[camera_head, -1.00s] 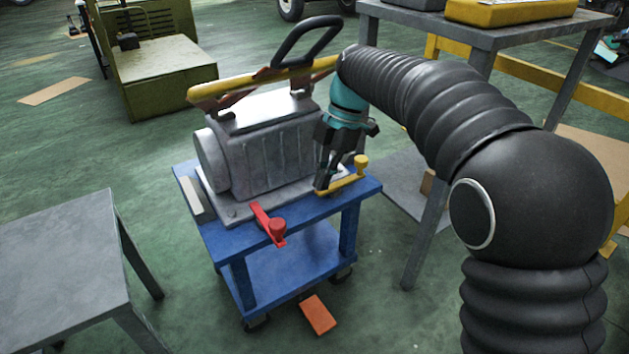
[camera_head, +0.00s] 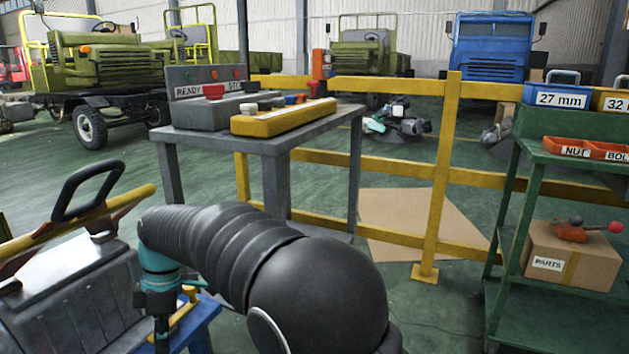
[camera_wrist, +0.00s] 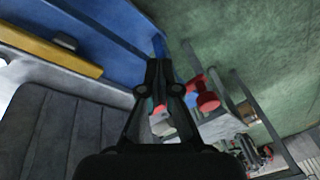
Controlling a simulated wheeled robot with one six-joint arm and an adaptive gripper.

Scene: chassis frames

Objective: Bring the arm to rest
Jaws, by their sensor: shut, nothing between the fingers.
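My arm curves across the bottom of the head view, and my gripper (camera_head: 162,335) hangs from it, pointing down over the blue cart (camera_head: 203,318). The fingertips are cut off or hard to see there. In the wrist view my gripper (camera_wrist: 160,68) shows with its dark fingers together, shut and holding nothing. A red knobbed part (camera_wrist: 203,95) appears just right of the fingers. A yellow bar (camera_wrist: 45,52) and the grey ribbed motor housing (camera_wrist: 60,130) lie to the left, apart from the fingertips.
The motor housing carries a black loop handle (camera_head: 88,190) close left of my arm. A grey table (camera_head: 345,115) with a control box (camera_head: 215,112) and yellow case (camera_head: 283,118) stands behind. A yellow railing (camera_head: 440,170) and green shelf cart (camera_head: 580,172) are right. Green floor lies between.

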